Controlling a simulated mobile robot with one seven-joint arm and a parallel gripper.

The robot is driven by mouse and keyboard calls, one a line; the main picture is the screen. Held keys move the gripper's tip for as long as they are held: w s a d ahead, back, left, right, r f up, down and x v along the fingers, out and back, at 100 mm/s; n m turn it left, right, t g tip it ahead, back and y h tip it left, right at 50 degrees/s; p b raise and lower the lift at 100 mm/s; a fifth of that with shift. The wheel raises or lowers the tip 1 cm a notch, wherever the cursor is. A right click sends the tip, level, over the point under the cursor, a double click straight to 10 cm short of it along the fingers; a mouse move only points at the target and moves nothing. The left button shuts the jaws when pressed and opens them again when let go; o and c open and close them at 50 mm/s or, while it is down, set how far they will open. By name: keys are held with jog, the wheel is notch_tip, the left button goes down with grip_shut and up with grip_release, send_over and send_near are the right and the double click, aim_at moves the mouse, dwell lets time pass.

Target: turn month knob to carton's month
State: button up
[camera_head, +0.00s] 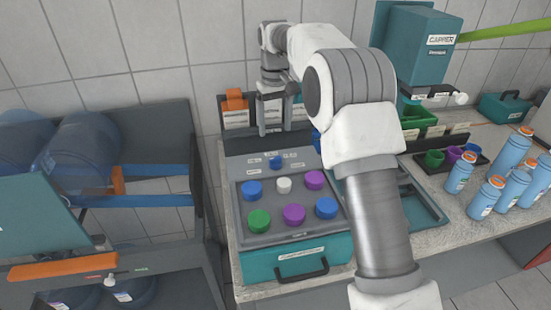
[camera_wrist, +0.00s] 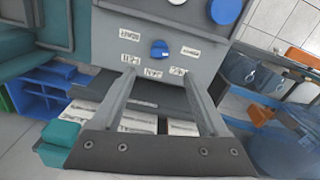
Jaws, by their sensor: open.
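A small blue knob (camera_head: 276,162) sits on the raised back panel of the teal console, ringed by several small white labels. In the wrist view the blue knob (camera_wrist: 158,50) lies just beyond my fingertips, with labels around it too small to read surely. My gripper (camera_head: 275,128) points down behind the panel's top edge. In the wrist view my gripper (camera_wrist: 160,74) is open, its two fingers apart with nothing between them, and the knob is roughly in line with the gap. I cannot pick out a carton with a readable month.
Larger blue, green, purple and white knobs cover the console's front plate (camera_head: 237,220). Labelled cards (camera_head: 236,117) stand behind it. Blue bottles (camera_head: 515,155) and the teal capper (camera_head: 415,45) are at right. A rack with water jugs (camera_head: 85,150) stands at left.

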aim_at(275, 158)
notch_tip(275, 158, down, 12)
jog(key=shift+r, duration=0.25)
grip_shut()
dwell(0.4)
